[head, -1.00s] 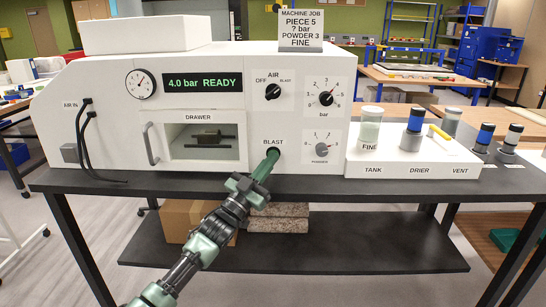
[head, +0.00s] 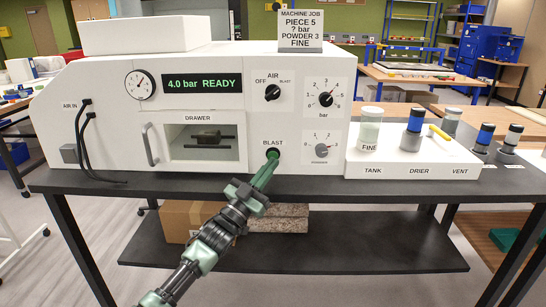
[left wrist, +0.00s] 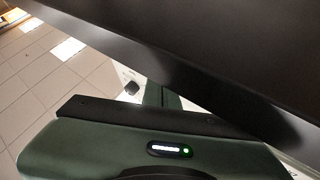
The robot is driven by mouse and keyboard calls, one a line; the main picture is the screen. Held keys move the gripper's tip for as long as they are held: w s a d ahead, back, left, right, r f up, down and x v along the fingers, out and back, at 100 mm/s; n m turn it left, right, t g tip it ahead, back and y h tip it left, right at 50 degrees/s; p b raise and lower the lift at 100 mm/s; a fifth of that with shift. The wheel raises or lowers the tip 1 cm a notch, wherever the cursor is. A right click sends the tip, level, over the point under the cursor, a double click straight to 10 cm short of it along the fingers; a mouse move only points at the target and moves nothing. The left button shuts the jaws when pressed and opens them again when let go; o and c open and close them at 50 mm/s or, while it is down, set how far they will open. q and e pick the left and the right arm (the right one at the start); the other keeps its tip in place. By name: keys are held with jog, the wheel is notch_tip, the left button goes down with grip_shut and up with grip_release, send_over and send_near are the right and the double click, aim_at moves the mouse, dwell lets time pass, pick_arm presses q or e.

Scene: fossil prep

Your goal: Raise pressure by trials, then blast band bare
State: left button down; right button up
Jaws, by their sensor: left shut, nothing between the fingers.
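The white blast cabinet (head: 100,120) stands on the dark bench. Its display (head: 202,84) reads "4.0 bar READY". The round gauge (head: 139,84) is left of the display. The AIR switch (head: 272,92), bar dial (head: 326,99) and powder dial (head: 321,150) are on the front. A dark piece (head: 207,136) shows behind the drawer window (head: 180,153). My right gripper is out of view.
The job card (head: 300,30) says "PIECE 5, ? bar, POWDER 3, FINE". A white stand (head: 410,160) at the right holds a FINE jar (head: 369,130) and a blue-banded drier (head: 413,130). Black hoses (head: 88,145) hang at the left. The bench front (head: 330,186) is clear.

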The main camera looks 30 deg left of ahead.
pick_arm(q)
jog(key=shift+w+f, duration=0.1)
jog(key=shift+f, duration=0.45)
jog(key=shift+s+d+r+p, duration=0.1)
jog(key=shift+s+d+p, duration=0.25)
jog(key=shift+s+p, duration=0.3)
jog(key=shift+s+d+p, duration=0.35)
jog(key=shift+s+p, duration=0.2)
jog(key=shift+s, duration=0.1)
jog(key=shift+s+d+r+p, duration=0.15)
jog(key=shift+s+d+p, duration=0.25)
jog(key=shift+s, duration=0.35)
